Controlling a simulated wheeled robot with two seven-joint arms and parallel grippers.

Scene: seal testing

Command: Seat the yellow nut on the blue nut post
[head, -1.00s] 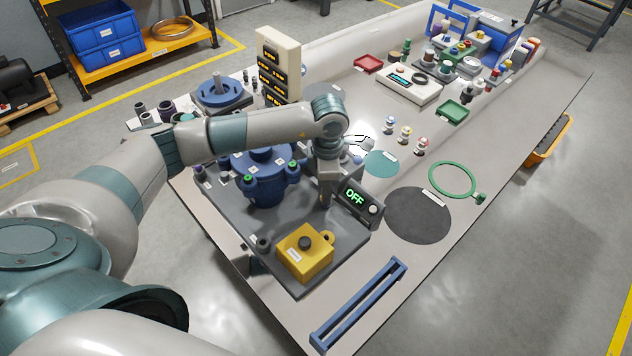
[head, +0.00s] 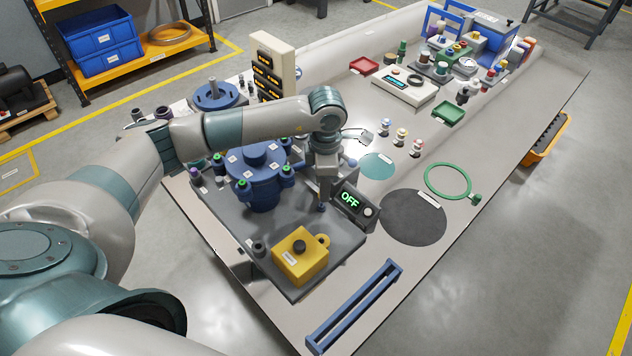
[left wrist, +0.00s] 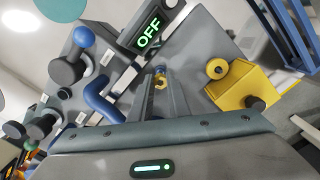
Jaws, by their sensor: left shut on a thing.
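My left gripper (head: 321,203) points down over the dark grey base plate, just left of the OFF display box. In the left wrist view its fingertips (left wrist: 160,78) are shut on a small yellow nut (left wrist: 160,82). A small blue piece, apparently the blue nut post (head: 322,208), shows at the fingertips in the head view. In the left wrist view a dark bluish tip (left wrist: 160,69) shows just beyond the nut. I cannot tell whether the nut is around the post or above it. My right gripper is not in view.
The OFF display box (head: 352,200) stands close to the right of the fingers. A blue flanged housing (head: 259,180) with green-topped studs is on the left. A yellow box with a black button (head: 301,257) is in front. A blue rail frame (head: 355,305) lies at the table's near edge.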

